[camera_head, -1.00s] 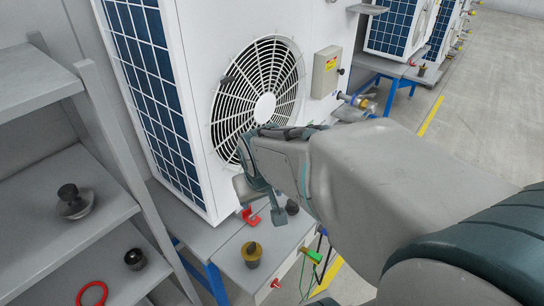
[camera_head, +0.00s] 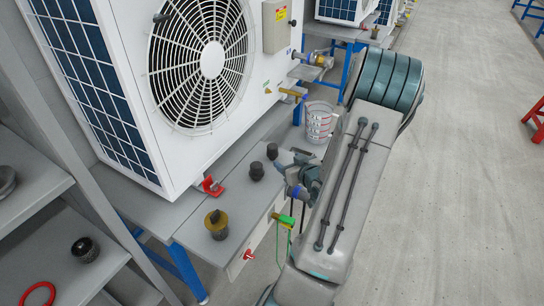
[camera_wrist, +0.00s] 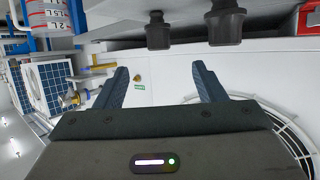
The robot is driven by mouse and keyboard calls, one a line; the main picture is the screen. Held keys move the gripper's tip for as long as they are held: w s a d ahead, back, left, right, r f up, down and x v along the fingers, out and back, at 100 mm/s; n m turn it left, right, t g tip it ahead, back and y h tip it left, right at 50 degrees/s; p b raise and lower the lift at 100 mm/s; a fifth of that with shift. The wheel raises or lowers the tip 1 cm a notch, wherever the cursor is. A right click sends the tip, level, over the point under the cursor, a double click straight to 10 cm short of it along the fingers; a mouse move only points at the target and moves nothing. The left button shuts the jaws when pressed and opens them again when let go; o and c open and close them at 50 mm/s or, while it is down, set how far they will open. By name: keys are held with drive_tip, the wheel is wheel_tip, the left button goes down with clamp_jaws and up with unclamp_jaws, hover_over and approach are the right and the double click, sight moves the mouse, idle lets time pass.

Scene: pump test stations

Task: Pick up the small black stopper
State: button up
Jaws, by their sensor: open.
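Two black stoppers stand side by side on the grey bench beside the fan unit. The smaller one (camera_head: 272,150) is farther back in the head view and shows at the top middle of the wrist view (camera_wrist: 158,32). The larger one (camera_head: 256,171) is nearer the red clip and shows to the right in the wrist view (camera_wrist: 226,24). My gripper (camera_head: 300,172) is just right of the stoppers in the head view, its fingertips partly hidden. In the wrist view my gripper (camera_wrist: 160,70) has its two fingers spread with nothing between them, apart from both stoppers.
The white fan unit (camera_head: 125,60) stands behind the stoppers. A red clip (camera_head: 211,186), a brass-coloured plug (camera_head: 216,224) and a green valve (camera_head: 287,220) are nearby. A clear measuring jug (camera_head: 320,122) stands behind my gripper. Shelves at left hold a dark fitting (camera_head: 85,250) and red ring (camera_head: 38,294).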

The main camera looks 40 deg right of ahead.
sight(275, 151)
drive_tip(key=x, duration=0.7)
drive_tip(key=b+x, duration=0.1)
drive_tip(key=x, duration=0.5)
drive_tip(key=shift+w+d+f, duration=0.15)
drive_tip(key=shift+w+d, duration=0.15)
drive_tip(key=shift+w, duration=0.05)
drive_tip(key=c, duration=0.9)
